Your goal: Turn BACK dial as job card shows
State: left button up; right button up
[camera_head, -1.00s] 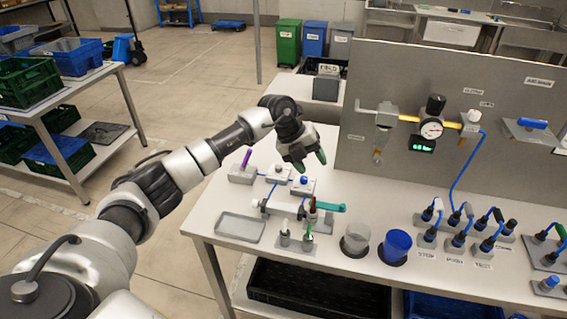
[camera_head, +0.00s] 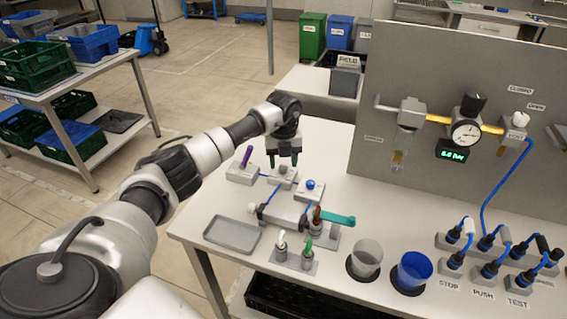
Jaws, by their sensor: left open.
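My left gripper (camera_head: 283,160) is open, empty and points down over the back left of the table. Its fingertips are just above a small block with a grey knob (camera_head: 282,171); I cannot tell whether they touch it. A block with a purple lever (camera_head: 245,158) is to its left, and a block with a blue knob (camera_head: 310,185) is to its front right. A black knob (camera_head: 473,103) sits above a round gauge (camera_head: 466,131) on the upright panel. I cannot tell which part is the BACK dial, and no job card is readable. My right gripper is not in view.
In front are a teal-handled valve (camera_head: 337,219), a grey tray (camera_head: 232,235), a grey cup (camera_head: 366,258) and a blue cup (camera_head: 411,271). Hoses and plugs crowd the right. A grey panel (camera_head: 400,65) stands behind.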

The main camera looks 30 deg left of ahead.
pick_arm(q)
jog(key=shift+s+f, duration=0.1)
jog(key=shift+f, duration=0.75)
jog(key=shift+c, duration=0.2)
jog(key=c, duration=0.9)
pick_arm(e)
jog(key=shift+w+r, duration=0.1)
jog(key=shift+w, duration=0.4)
